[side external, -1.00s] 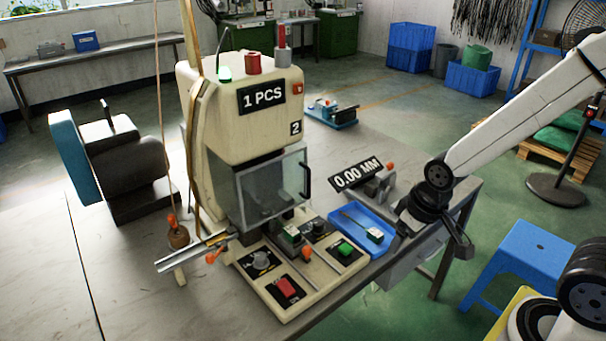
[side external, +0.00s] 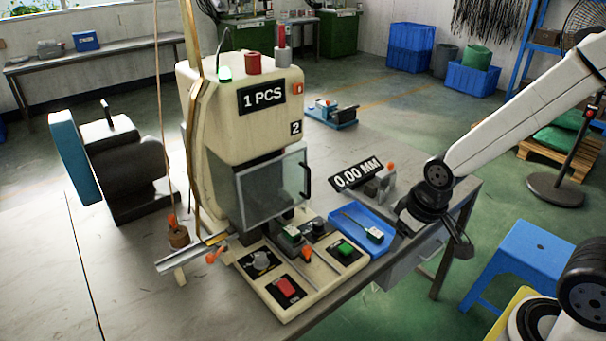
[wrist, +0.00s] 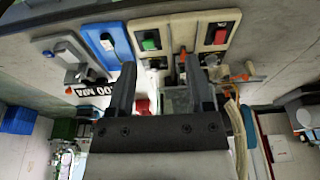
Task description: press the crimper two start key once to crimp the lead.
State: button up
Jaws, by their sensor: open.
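Crimper two (side external: 240,115) is a cream machine with a "2" plate and a display reading "1 PCS". Its clear guard (side external: 275,185) hangs over the front of the working area. On its base are a green key (side external: 345,248) at the right and a red key (side external: 286,288) at the front. I cannot read which is marked start. The green key (wrist: 150,42) and red key (wrist: 220,36) also show in the wrist view. My gripper (wrist: 160,62) is open and empty, its fingers apart. In the side view it hangs to the right of the base, clear of both keys.
A blue tray (side external: 340,222) with a small part in it lies right of the base. A gauge reading "0.00 MM" (side external: 357,174) stands behind it. A metal chute (side external: 178,262) juts out at the left of the base. A blue stool (side external: 535,250) stands off the table.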

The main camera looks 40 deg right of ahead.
grip_shut()
dwell(1.5)
